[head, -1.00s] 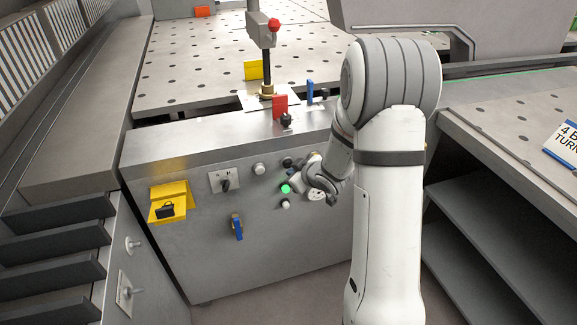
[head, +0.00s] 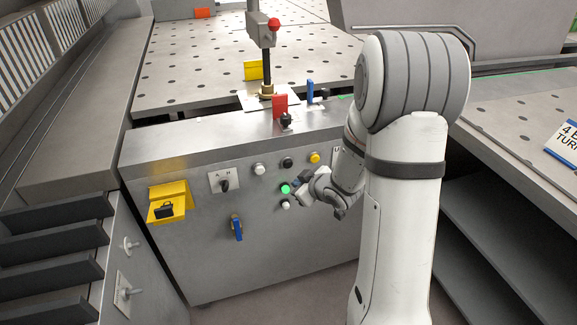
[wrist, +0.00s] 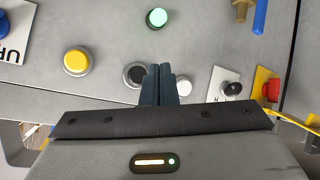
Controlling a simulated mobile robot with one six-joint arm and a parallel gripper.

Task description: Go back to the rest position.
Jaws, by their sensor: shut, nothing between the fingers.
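My gripper (head: 297,184) is in front of the grey control panel (head: 250,255), just right of the lit green button (head: 285,188) in the head view. In the wrist view, the fingers of my gripper (wrist: 161,70) are together with nothing between them. They overlap part of a black button (wrist: 135,74). The green button (wrist: 157,18) glows beyond the fingertips, with bare panel between in the picture. The head view does not clearly show whether the fingers touch the panel.
The panel also holds a yellow button (head: 314,157), a white button (head: 286,205), a selector switch (head: 224,183), a blue-handled valve (head: 237,228) and a protruding yellow box (head: 168,203). A perforated table (head: 190,80) lies behind. Dark shelves (head: 490,235) stand at right.

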